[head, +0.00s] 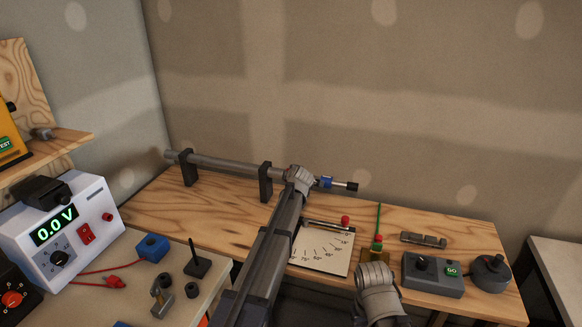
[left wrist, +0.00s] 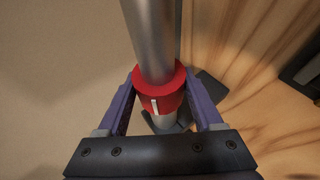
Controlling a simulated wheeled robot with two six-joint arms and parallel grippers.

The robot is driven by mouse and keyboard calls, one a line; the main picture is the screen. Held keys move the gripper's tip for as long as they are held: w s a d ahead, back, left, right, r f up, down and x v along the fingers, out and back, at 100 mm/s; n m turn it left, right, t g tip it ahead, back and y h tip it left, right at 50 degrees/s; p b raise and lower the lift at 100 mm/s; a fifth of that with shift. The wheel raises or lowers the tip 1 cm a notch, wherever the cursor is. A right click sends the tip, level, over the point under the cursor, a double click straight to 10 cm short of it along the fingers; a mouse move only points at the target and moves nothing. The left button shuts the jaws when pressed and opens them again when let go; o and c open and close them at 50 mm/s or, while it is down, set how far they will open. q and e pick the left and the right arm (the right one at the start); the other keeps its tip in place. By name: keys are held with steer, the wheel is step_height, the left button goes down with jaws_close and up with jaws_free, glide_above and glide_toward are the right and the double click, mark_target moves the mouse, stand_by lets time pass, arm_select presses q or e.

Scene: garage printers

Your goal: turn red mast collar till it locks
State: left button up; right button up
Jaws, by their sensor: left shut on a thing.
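The red collar (left wrist: 172,98) sits around a grey metal mast (left wrist: 150,40) in the left wrist view. A short white mark shows on its side. My left gripper (left wrist: 160,82) is shut on the collar, with one purple finger on each side. In the head view, the mast (head: 225,163) lies almost level across the back of the bench, on two black supports. My left wrist covers most of the collar there. My right arm shows low at the centre right, but its fingers do not show.
A white angle card (head: 325,262) lies on the wooden bench (head: 470,232). A grey box with a green GO button (head: 432,275) stands at the right. A white voltage meter (head: 85,235) reads 0.0 V at the left. A blue block (head: 151,247) and small black parts are near it.

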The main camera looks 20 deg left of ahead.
arm_select(q)
steer(key=g+p, duration=0.2)
steer(key=p, duration=0.1)
steer(key=m+g+p, duration=0.1)
steer(key=g, duration=0.1)
steer(key=shift+w+d+r+h+p, duration=0.1)
steer(key=shift+w+r+h+p, duration=0.05)
steer(key=shift+r+h+p, duration=0.2)
steer(key=shift+f+g+p, duration=0.25)
steer(key=shift+g+p, duration=0.5)
steer(key=shift+g, duration=0.35)
steer(key=shift+s+f+m+g+p, duration=0.1)
steer(key=shift+s+m+g+p, duration=0.1)
steer(key=shift+m+g+p, duration=0.35)
steer(key=shift+g, duration=0.35)
steer(key=shift+s, duration=0.1)
steer(key=o, duration=1.3)
steer(key=shift+o, duration=0.2)
